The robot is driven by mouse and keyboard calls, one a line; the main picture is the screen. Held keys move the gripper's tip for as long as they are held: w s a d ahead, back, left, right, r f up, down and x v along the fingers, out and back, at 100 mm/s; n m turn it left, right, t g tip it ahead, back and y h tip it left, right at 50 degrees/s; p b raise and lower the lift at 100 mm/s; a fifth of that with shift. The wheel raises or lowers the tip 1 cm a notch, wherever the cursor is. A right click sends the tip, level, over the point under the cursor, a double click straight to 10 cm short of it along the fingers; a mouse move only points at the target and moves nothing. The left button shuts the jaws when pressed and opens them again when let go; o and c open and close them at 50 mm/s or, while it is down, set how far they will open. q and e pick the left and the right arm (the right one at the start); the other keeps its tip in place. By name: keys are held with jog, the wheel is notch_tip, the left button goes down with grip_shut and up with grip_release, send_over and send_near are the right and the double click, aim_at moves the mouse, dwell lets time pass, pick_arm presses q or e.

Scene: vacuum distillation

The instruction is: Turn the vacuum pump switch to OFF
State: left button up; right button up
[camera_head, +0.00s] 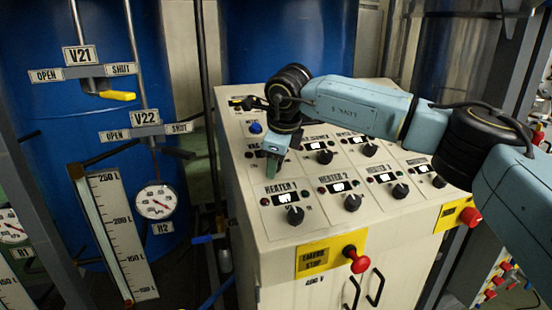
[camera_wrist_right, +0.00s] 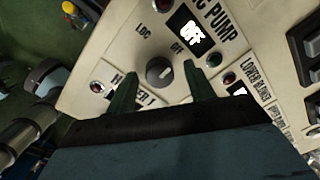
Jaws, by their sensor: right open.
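The vacuum pump switch (camera_wrist_right: 160,71) is a dark round knob on the cream panel in the right wrist view. "OFF" and "LOC" are printed near it, and the words ending in "PUMP" stand above a lit display (camera_wrist_right: 192,32) that is hard to read. My right gripper (camera_head: 272,168) points down at the panel's left part and hides the knob in the head view. In the wrist view its green fingers (camera_wrist_right: 162,88) are open, one on each side of the knob; I cannot tell whether they touch it. My left gripper is not in view.
Heater knobs, such as the Heater 1 knob (camera_head: 295,215) and Heater 2 knob (camera_head: 352,202), stand close by. A red emergency stop button (camera_head: 359,262) sticks out from the cabinet front. A gauge (camera_head: 156,201) and yellow valve handle (camera_head: 117,95) are at left.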

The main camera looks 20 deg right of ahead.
jog(key=b+v, duration=0.1)
jog(key=v, duration=1.2)
jog(key=shift+r+b, duration=0.15)
jog(key=shift+b, duration=0.2)
jog(key=shift+s, duration=0.1)
